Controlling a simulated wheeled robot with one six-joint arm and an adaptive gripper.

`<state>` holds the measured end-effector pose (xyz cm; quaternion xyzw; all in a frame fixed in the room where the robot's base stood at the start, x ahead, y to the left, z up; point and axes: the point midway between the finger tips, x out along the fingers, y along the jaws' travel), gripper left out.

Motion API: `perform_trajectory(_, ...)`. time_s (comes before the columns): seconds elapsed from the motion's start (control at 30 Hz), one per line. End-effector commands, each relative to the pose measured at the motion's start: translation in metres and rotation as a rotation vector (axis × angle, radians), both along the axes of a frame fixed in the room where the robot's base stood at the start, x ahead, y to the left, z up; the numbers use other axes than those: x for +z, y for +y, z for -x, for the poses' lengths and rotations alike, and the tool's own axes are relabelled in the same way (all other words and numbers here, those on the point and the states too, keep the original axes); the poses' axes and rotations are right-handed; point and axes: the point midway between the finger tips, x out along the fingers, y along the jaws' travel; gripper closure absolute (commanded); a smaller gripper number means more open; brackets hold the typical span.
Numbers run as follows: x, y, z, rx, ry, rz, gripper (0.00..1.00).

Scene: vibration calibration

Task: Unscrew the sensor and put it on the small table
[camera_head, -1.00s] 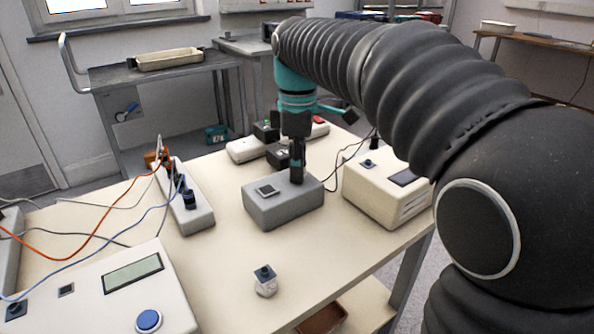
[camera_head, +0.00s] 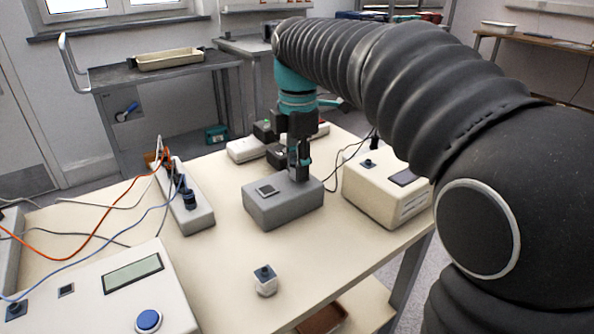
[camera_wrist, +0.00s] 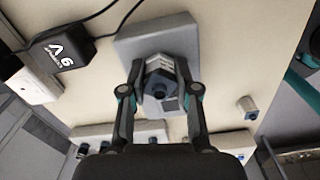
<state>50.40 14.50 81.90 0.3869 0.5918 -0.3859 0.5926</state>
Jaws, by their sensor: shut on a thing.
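The grey block (camera_head: 268,209) stands on the cream table (camera_head: 225,260), with a small square panel on its top. My gripper (camera_head: 299,176) points down at the right part of the block's top. In the wrist view, my gripper (camera_wrist: 158,70) is shut on a hexagonal, light grey sensor (camera_wrist: 160,85) with a dark round connector on top, one finger on each side. The sensor is over the block; the wrist view does not show whether its thread is engaged. In the head view the fingers hide it.
A cream instrument (camera_head: 380,200) stands close right of the block. A socket strip (camera_head: 190,222) with cables is at left, and an instrument with a blue button (camera_head: 170,290) at front left. Black adapters (camera_head: 277,156) sit behind. A grey trolley (camera_head: 115,77) with a tray stands beyond.

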Motion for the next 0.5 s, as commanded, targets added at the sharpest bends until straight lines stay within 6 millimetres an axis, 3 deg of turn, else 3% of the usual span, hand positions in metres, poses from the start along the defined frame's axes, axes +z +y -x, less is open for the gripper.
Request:
perform_trajectory(0.3, -0.0033, -0.0002, 0.0009, 0.025, 0.009, 0.003, 1.0)
perform_trajectory(0.5, -0.0034, -0.0002, 0.001, 0.214, 0.009, 0.002, 1.0)
